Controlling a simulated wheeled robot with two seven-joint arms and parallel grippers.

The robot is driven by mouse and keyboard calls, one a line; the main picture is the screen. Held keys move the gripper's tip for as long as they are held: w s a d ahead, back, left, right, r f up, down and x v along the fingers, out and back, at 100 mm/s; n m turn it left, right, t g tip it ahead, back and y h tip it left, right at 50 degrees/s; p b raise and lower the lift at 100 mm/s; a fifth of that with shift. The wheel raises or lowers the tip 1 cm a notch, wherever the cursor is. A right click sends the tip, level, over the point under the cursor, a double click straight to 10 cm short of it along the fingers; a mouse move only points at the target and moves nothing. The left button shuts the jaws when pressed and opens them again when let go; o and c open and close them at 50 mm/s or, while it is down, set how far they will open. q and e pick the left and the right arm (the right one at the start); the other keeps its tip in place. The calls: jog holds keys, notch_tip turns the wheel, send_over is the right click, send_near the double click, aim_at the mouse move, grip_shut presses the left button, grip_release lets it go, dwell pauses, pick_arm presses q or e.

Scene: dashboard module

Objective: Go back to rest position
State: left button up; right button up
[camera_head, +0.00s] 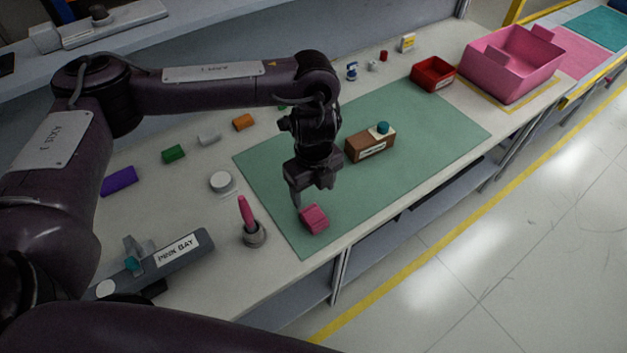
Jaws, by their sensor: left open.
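My left gripper (309,196) hangs from the arm that comes in from the left, pointing down over the near part of the green mat (426,120). It is open. A small pink block (314,219) sits just below its fingers, near the mat's front edge. I cannot tell whether a finger touches the block. My right gripper does not show.
A brown box with a teal-knobbed top (369,147) stands on the mat. A red bin (433,75) and a large pink bin (508,66) stand far right. A holder with a pink tool (249,224) and the grey pick bay (172,260) lie left of the mat.

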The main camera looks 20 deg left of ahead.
pick_arm(q)
jog(key=shift+r, duration=0.85)
